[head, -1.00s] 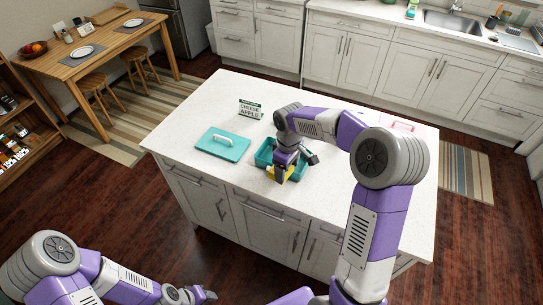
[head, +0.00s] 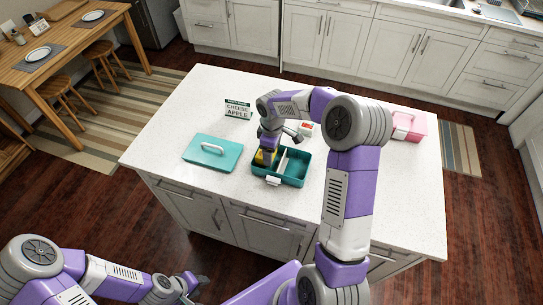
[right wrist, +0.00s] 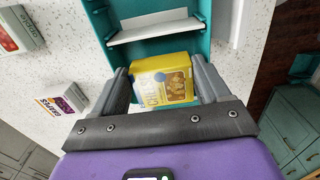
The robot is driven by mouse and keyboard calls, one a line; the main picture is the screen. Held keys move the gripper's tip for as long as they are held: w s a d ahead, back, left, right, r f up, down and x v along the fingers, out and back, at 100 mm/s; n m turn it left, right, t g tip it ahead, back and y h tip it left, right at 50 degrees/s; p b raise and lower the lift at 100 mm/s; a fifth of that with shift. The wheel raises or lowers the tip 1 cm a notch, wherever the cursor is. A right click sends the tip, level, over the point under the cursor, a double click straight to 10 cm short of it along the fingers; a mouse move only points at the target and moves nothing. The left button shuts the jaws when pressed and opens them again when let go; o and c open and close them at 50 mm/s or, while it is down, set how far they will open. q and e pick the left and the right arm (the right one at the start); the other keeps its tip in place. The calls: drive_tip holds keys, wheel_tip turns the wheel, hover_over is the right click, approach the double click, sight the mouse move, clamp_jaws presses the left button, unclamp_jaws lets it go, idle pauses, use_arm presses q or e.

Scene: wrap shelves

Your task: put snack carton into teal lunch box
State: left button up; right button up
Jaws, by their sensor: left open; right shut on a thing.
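The yellow snack carton (head: 262,158) is held by my right gripper (head: 270,146) at the left compartment of the teal lunch box (head: 293,183). In the right wrist view the carton (right wrist: 163,82) sits between both fingers of the gripper (right wrist: 165,95). A white divider (right wrist: 153,31) crosses the lunch box there. I cannot tell whether the carton touches the box floor. The open lunch box stands on the white island, its right compartment empty. My left gripper (head: 196,282) is open and empty, low in front of the island.
The teal lid (head: 213,152) with a white handle lies left of the box. A sign reading cheese and apple (head: 237,109) stands behind. A grapes carton (right wrist: 62,103) shows in the wrist view.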

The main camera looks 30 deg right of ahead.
wheel_tip(320, 180, down, 3)
drive_tip(key=shift+f, duration=0.2)
drive_tip(key=shift+f, duration=0.1)
drive_tip(key=o, duration=0.8)
drive_tip(key=shift+r, duration=0.3)
wheel_tip(320, 180, up, 12)
drive_tip(key=shift+f+p, duration=0.1)
drive_tip(key=shift+p, duration=0.35)
